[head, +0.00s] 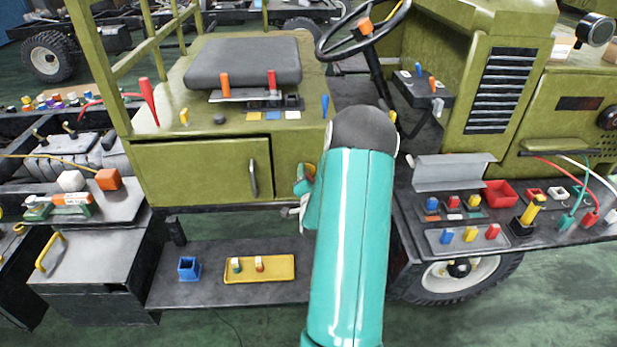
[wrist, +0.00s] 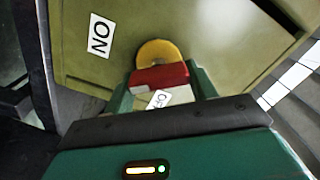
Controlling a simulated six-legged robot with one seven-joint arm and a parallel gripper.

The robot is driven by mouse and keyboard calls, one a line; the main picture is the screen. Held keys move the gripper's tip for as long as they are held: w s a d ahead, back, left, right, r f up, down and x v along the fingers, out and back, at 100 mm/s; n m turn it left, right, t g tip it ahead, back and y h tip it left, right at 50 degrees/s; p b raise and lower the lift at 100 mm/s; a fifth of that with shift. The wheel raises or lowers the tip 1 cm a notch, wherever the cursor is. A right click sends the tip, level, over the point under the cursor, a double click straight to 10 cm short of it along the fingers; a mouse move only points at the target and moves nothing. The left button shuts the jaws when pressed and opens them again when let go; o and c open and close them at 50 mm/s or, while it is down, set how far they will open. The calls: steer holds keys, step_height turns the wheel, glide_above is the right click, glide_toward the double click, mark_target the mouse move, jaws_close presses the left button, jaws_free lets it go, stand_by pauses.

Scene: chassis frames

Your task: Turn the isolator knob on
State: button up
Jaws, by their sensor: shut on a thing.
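The isolator knob shows in the wrist view as a red handle (wrist: 160,76) in front of a round yellow plate (wrist: 158,50), on an olive-green panel (wrist: 220,30). My gripper (wrist: 163,81) is shut on the red handle, one dark green finger at each end of it. A second white label (wrist: 158,98), apparently OFF, shows between my fingers below the handle. In the head view my teal arm hides most of the knob and gripper.
In the head view, a cabinet door (head: 205,170) is left of my arm. Below is a shelf with a yellow tray (head: 285,277) and blue cup (head: 189,268). A right-hand bench holds a red bin (head: 500,193) and grey tray (head: 440,248). The steering wheel (head: 335,47) is above.

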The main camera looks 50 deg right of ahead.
steer(key=m, duration=0.3)
steer(key=shift+s+f+m, duration=0.1)
steer(key=shift+m, duration=0.3)
steer(key=shift+f+m, duration=0.1)
steer(key=shift+m, duration=1.7)
steer(key=o, duration=1)
steer(key=v, duration=1.3)
steer(key=shift+s+a, duration=0.25)
steer(key=shift+s, duration=0.05)
